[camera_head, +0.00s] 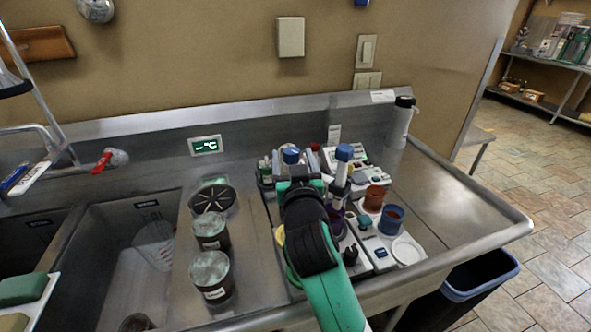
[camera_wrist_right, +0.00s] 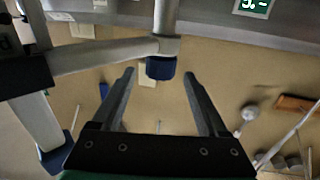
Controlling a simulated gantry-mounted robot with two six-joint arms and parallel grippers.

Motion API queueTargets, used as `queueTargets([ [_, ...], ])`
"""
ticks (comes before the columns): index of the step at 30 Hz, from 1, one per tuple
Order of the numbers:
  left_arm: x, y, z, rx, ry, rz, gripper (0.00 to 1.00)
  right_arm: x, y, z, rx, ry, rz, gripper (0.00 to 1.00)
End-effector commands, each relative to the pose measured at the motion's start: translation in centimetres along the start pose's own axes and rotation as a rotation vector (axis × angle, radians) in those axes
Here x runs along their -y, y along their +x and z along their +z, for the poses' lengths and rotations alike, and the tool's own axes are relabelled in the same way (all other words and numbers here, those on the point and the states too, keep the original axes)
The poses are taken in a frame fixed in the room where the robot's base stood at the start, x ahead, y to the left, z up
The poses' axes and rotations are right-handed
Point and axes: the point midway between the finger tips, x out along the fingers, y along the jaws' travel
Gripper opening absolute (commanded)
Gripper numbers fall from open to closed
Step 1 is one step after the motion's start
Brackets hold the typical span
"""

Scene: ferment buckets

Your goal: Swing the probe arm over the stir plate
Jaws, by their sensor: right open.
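My right gripper (camera_head: 297,172) is open over the bench, its arm coming in from below. In the right wrist view, the probe arm (camera_wrist_right: 92,54) is a grey bar running from a post at the left to a clamp on an upright rod with a blue cap (camera_wrist_right: 161,68). The cap is by the gap between the open fingertips (camera_wrist_right: 160,76), and no grip on it shows. The cap also shows in the head view (camera_head: 291,155); the post's blue knob (camera_head: 343,152) stands to its right. My wrist hides much below, and I cannot make out the stir plate clearly. My left gripper is out of view.
Two foamy jars (camera_head: 216,281) stand left of my wrist, beside the sink (camera_head: 97,215). Red-brown and blue cups (camera_head: 391,219), a white dish (camera_head: 408,251) and small devices crowd the right. A white bottle (camera_head: 401,126) stands behind. The far-right metal bench (camera_head: 455,200) is clear.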

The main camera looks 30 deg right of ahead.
Motion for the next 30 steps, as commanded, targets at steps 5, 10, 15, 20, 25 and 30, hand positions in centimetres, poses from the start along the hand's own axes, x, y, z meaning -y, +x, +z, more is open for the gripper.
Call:
queueTargets([
  [5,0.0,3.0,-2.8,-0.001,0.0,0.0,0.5,0.1,-3.6,-0.8,0.005,-0.003,-0.002,0.77],
  [10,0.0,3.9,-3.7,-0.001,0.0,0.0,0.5,0.1,-5.2,-0.3,0.003,-0.003,-0.001,0.77],
  [15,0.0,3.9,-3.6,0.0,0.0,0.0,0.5,0.0,-5.5,0.0,0.001,-0.001,0.0,0.77],
  [20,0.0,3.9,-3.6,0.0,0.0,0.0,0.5,0.0,-5.5,0.0,0.001,-0.001,0.0,0.77],
  [25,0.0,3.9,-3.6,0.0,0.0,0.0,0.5,0.0,-5.5,0.0,0.001,-0.001,0.0,0.77],
  [30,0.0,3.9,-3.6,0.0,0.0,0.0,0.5,0.0,-5.5,0.0,0.001,-0.001,0.0,0.77],
])
